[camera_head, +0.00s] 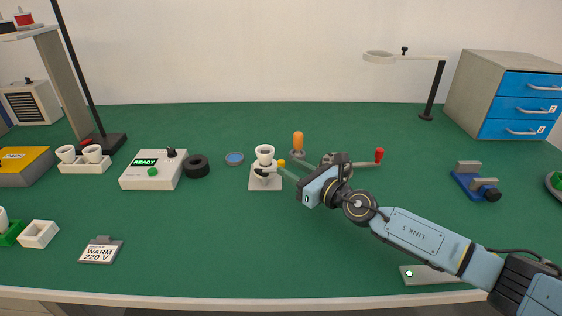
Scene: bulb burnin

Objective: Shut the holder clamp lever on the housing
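The holder (257,186) is a pale square plate standing near the middle of the green table. A white cup-shaped housing (264,151) sits upright in it. A dark clamp part (261,172) shows at the housing's lower front, and a small yellow tip (281,162) shows just right of it. I cannot tell whether the clamp lever is open or shut. My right gripper (279,168) reaches in from the right, its narrow fingers at the holder's right side by the yellow tip. Whether the fingers touch anything or are parted is too small to tell. My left gripper is out of view.
An orange-handled tool (298,140) stands close behind my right gripper, and a red-knobbed lever (379,155) is behind my arm. A black ring (196,166), a blue-centred dish (234,158) and a READY box (153,170) stand left. The front middle of the table is clear.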

